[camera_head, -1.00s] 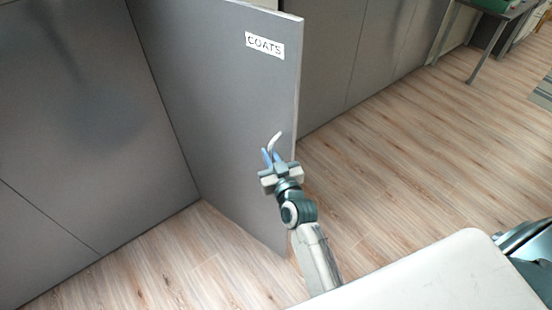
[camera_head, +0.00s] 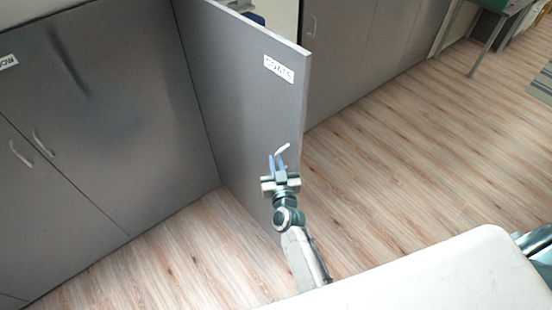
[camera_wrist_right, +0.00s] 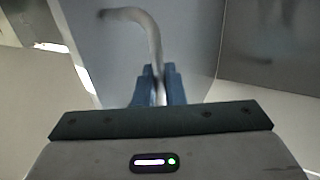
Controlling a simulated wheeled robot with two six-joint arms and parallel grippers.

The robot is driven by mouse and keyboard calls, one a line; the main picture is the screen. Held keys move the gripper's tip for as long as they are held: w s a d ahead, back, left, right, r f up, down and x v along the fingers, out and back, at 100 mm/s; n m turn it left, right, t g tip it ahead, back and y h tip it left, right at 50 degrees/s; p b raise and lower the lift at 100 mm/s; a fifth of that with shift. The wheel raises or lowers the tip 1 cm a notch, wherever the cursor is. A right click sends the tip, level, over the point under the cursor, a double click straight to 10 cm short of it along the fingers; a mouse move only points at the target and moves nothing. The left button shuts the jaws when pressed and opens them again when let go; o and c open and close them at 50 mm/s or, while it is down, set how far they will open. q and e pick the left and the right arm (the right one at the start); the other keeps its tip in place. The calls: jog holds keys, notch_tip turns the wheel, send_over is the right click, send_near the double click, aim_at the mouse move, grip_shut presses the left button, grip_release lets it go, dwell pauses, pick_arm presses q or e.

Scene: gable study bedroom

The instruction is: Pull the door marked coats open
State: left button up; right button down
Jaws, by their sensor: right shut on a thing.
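The grey door marked COATS (camera_head: 245,110) stands swung out from the cabinet front, with its white label (camera_head: 279,69) near the top of its free edge. A pale curved handle (camera_head: 283,150) sits on the door's face near that edge. My right gripper (camera_head: 277,163) is shut on the handle. In the right wrist view the handle (camera_wrist_right: 150,35) curves up and to the left from between the blue fingers (camera_wrist_right: 157,88). My left gripper is not in view.
Grey cabinet doors (camera_head: 90,110) with handles stand at the left, and more grey doors (camera_head: 360,60) at the back right. A pale opening shows behind the door's top. The wooden floor (camera_head: 420,150) is clear at right. A pale surface (camera_head: 430,275) fills the bottom right.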

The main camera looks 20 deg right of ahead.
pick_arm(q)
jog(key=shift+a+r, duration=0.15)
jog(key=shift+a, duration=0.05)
pick_arm(e)
jog(key=shift+w+r, duration=0.15)
jog(key=shift+r, duration=0.2)
jog(key=c, duration=1.8)
grip_release()
jog(key=shift+o, duration=0.8)
jog(key=shift+a+f, duration=0.1)
jog(key=shift+f, duration=0.15)
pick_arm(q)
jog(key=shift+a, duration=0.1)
